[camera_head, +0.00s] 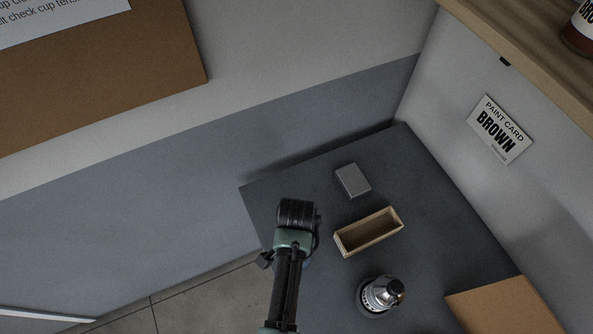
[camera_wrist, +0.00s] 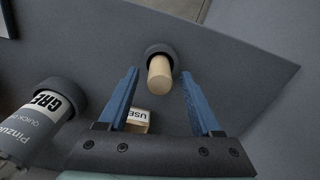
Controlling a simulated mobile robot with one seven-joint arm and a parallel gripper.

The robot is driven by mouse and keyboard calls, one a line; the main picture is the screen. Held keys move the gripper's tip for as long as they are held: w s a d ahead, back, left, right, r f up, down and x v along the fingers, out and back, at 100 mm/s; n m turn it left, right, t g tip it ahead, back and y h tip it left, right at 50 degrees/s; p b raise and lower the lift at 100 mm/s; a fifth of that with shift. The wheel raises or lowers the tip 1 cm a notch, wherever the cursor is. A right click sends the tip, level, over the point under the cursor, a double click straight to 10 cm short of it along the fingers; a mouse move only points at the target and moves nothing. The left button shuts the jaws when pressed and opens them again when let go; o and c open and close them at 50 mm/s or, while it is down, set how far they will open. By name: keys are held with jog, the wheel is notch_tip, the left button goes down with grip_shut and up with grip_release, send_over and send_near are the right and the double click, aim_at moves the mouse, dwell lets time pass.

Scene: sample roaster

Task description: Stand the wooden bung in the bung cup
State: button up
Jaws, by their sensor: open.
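The wooden bung (camera_wrist: 159,77) is a pale cylinder in the wrist view. It rises from a dark round cup (camera_wrist: 156,50), and its far end appears to sit inside the cup's rim. How deep it sits cannot be seen. My gripper (camera_wrist: 160,74) is open, with its blue fingers apart on either side of the bung. Clear gaps show between the bung and both fingers. In the head view my arm hides the bung and cup.
A small box labelled USE (camera_wrist: 137,127) is near the left finger. The head view shows an open wooden box (camera_head: 345,248), a grey block (camera_head: 352,180) and a metal device (camera_head: 378,295) on the dark table.

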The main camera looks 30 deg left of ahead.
notch_tip(320, 180, up, 12)
jog(key=shift+b, duration=0.3)
jog(key=w+r+n+t+y, duration=0.2)
jog(key=w+r+t, duration=0.5)
jog(key=w+r, duration=0.7)
jog(key=w+d+r+n+t, duration=0.1)
jog(key=w+r+t, duration=0.2)
jog(key=r, duration=0.5)
jog(key=w+d+r+t, duration=0.2)
jog(key=w+r+t, duration=0.15)
jog(key=r, duration=0.45)
jog(key=s+d+r+n+t, duration=0.1)
jog(key=d+r+t, duration=0.15)
jog(key=r, duration=0.55)
jog(key=s+d+r+t, duration=0.1)
jog(key=s+r+t, duration=0.15)
jog(key=r, duration=0.55)
jog(key=s+d+r+t+h, duration=0.1)
jog(key=s+r+t, duration=0.3)
jog(key=r, duration=0.5)
jog(key=s+d+r+n+t+h, duration=0.1)
jog(key=s+d+r+t, duration=0.2)
jog(key=s+r+t, duration=0.2)
notch_tip(320, 180, up, 4)
jog(key=shift+s+d+r, duration=0.2)
jog(key=shift+s+d, duration=0.15)
jog(key=shift+s, duration=0.9)
